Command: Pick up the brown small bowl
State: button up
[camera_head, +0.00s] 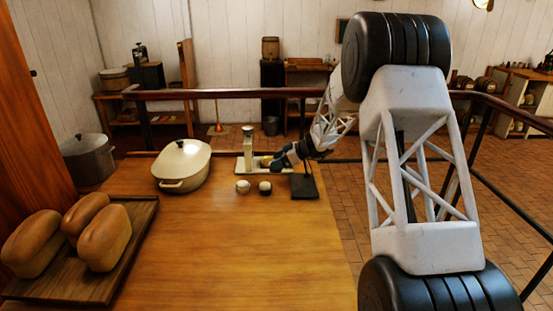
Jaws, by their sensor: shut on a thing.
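My gripper (273,163) reaches in from the right over the far part of the wooden table. It is shut on a small brown thing, the brown small bowl (265,161), of which only a little shows at the fingertips. The dark fingers hide much of it. The bowl is close to a pale scale-like device (248,145) with an upright column. I cannot tell whether the bowl touches its base or is just above it.
A black stand (304,187) with an upright rod is at the right table edge. A cream lidded pot (182,164) and a tray (138,245) of loaves stand left. The table's front middle is clear.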

jog(key=shift+s+d, duration=0.1)
jog(key=shift+s, duration=0.4)
dwell(0.5)
